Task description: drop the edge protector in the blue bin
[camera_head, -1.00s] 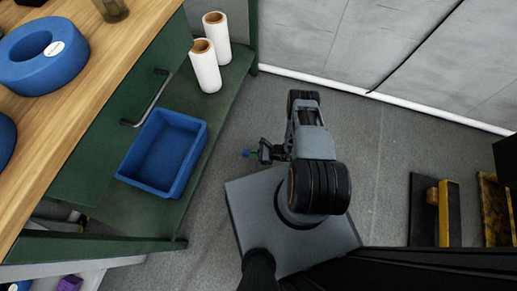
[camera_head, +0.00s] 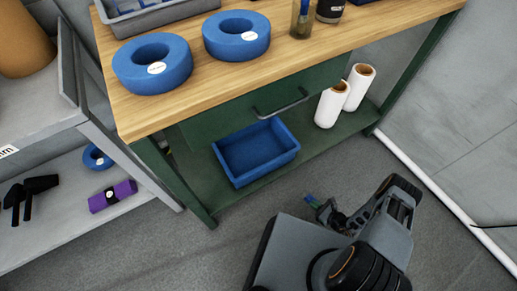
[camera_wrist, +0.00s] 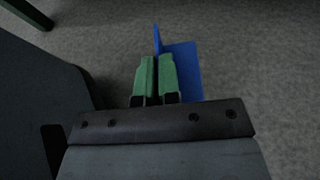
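The blue bin (camera_head: 255,152) is an open, empty-looking rectangular tub on the green lower shelf of the workbench, near the middle of the head view. My gripper (camera_wrist: 157,75) has green fingers drawn close together on a blue angled piece, the edge protector (camera_wrist: 187,65), which sticks out past the fingertips and to the right. In the head view my gripper (camera_head: 318,204) is small, over the floor in front of the shelf, to the lower right of the bin. The bin does not show in the wrist view.
Two white rolls (camera_head: 331,104) stand on the shelf right of the bin. The wooden benchtop (camera_head: 285,63) overhangs above, with blue rings (camera_head: 152,64) on it. A bench leg (camera_head: 177,180) stands left of the bin. Grey floor lies open in front.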

